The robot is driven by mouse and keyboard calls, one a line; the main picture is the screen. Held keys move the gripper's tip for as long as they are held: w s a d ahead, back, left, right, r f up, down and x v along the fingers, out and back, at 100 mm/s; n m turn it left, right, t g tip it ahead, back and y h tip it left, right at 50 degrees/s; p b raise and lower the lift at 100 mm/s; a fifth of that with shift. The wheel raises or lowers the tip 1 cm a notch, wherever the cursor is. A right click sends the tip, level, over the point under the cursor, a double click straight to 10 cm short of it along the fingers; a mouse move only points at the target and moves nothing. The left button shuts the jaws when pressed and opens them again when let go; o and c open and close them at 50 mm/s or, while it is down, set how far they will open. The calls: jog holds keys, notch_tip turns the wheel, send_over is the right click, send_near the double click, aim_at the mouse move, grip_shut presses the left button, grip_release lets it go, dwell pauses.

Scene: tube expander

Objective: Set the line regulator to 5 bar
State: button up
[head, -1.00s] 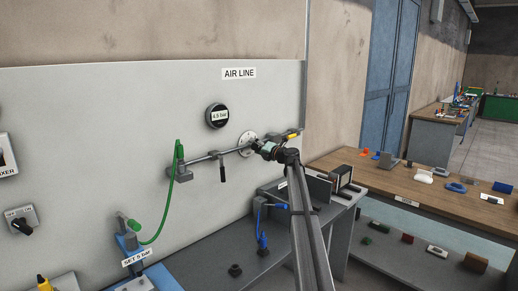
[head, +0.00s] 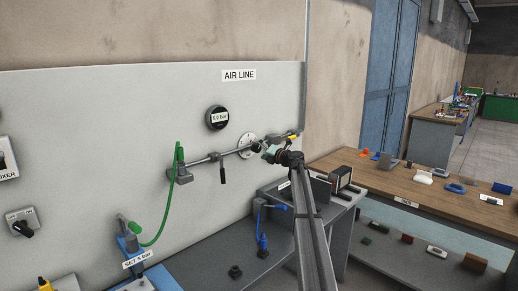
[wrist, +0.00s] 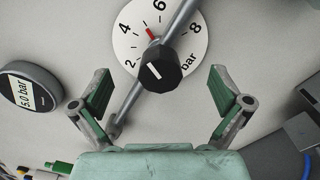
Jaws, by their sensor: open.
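The line regulator's black knob (wrist: 160,66) sits on a white dial (wrist: 128,38) marked 2, 4, 6, 8 bar. A red mark (wrist: 150,34) lies between 4 and 6, and the knob's white line points up and left towards it. The round digital gauge (wrist: 28,88) reads 5.0 bar; it also shows in the head view (head: 217,118). My gripper (wrist: 159,76) is open, with one finger on each side of the knob and clear gaps to it. In the head view, my gripper (head: 266,151) is in front of the dial (head: 246,141) and hides the knob.
A green hose (head: 163,215) hangs at left near a "SET 5 bar" label (head: 137,258). A grey bench (head: 215,268) and a wooden table (head: 450,195) stand below and right.

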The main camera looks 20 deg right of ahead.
aim_at(259, 149)
jog(key=shift+p+v, duration=0.8)
jog(key=shift+v, duration=1.55)
